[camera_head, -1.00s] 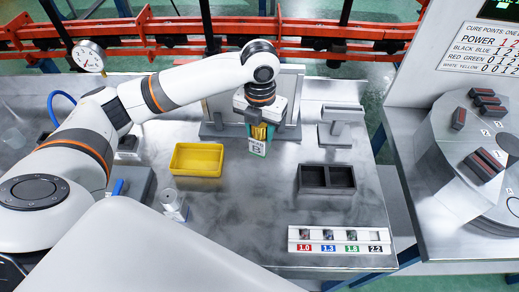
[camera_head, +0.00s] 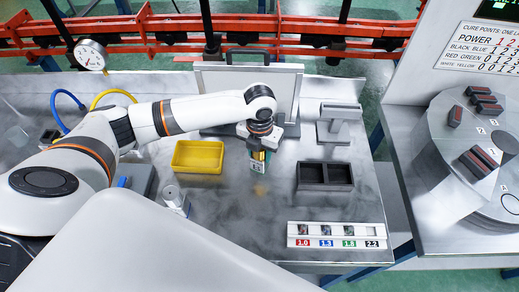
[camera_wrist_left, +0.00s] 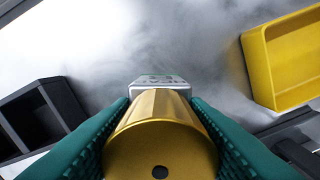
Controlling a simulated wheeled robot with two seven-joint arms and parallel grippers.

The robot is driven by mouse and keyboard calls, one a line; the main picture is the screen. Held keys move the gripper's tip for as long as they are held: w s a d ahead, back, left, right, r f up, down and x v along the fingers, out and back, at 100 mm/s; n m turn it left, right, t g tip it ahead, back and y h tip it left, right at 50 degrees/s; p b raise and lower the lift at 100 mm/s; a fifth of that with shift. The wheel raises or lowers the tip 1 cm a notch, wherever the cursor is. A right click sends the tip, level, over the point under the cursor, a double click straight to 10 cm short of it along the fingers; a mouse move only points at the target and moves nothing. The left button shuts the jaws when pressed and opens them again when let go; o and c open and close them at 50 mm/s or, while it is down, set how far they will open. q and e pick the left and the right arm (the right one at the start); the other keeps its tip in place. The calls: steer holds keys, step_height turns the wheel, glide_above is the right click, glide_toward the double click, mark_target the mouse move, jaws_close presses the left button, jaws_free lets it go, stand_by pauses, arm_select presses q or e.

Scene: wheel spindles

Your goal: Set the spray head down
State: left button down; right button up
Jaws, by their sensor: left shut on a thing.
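My right gripper is not in view.
A yellow tray (camera_head: 198,157) lies left of the spray head, and a black two-compartment box (camera_head: 325,177) lies right. A white holder with numbered slots (camera_head: 337,243) is at the front right. A grey stand (camera_head: 338,125) is behind the box. Bench in front is clear.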

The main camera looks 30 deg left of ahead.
arm_select(q)
steer(key=shift+f, duration=0.1)
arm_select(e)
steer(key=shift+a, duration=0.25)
arm_select(q)
steer(key=c, duration=1)
jaws_free()
steer(key=shift+o, duration=0.9)
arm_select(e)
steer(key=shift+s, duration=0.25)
arm_select(q)
step_height(320, 180, up, 11)
steer(key=shift+f+b, duration=0.1)
steer(key=shift+b, duration=0.85)
steer(key=shift+r, duration=0.75)
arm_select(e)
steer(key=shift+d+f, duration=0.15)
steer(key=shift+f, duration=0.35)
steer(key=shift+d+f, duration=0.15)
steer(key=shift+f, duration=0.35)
